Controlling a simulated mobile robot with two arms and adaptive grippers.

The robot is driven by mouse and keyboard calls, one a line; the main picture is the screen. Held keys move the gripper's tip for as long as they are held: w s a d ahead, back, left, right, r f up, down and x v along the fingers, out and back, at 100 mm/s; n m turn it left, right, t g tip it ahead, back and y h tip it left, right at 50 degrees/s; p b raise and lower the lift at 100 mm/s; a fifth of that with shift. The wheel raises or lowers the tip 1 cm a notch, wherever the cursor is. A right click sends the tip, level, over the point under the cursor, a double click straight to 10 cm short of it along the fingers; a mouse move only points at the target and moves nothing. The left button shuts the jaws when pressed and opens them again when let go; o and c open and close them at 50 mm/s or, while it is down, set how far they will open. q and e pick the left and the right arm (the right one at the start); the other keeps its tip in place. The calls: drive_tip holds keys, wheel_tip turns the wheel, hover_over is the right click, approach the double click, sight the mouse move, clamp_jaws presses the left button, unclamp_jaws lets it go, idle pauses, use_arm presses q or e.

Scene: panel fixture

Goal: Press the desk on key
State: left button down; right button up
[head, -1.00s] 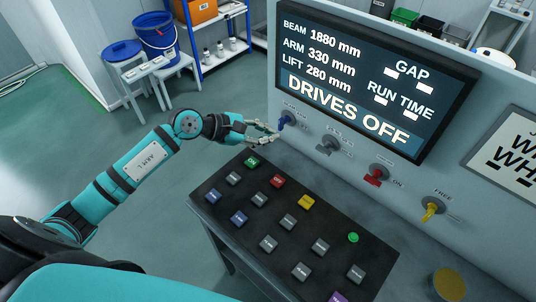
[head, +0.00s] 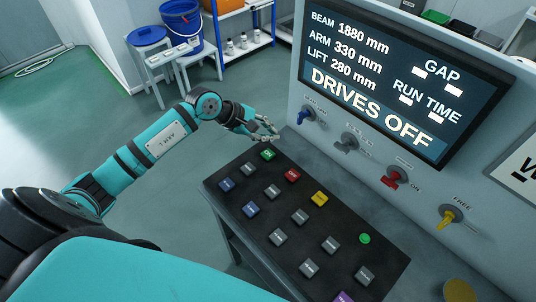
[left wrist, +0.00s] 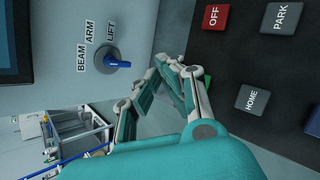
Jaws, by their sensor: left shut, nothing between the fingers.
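The green key (head: 268,155) sits at the far end of the black sloped desk, beside the red OFF key (head: 292,175); its white lettering is too small to read surely. In the left wrist view a green sliver of it (left wrist: 211,88) shows past my fingers, which hide the rest. The red OFF key (left wrist: 215,17) is clear there. My left gripper (head: 271,132) is shut and empty, just beyond and above the green key; contact is not visible. It also shows in the left wrist view (left wrist: 181,66). My right gripper is out of view. The panel screen (head: 400,80) reads DRIVES OFF.
A blue selector knob (head: 306,116) stands on the upright panel close to my left fingers. Grey (head: 348,143), red (head: 394,178) and yellow (head: 448,217) knobs follow to the right. Several grey keys, two blue keys and a yellow key (head: 319,198) cover the desk.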

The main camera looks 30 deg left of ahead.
use_arm(q)
drive_tip(key=b, duration=0.3)
hover_over(269, 155)
wheel_tip(269, 155, down, 6)
drive_tip(key=shift+s+r, duration=0.1)
drive_tip(key=shift+r, duration=0.1)
drive_tip(key=shift+f+b, duration=0.3)
drive_tip(key=shift+b, duration=0.1)
idle(0.7)
drive_tip(key=shift+f+b, duration=0.35)
drive_tip(key=shift+b, duration=0.25)
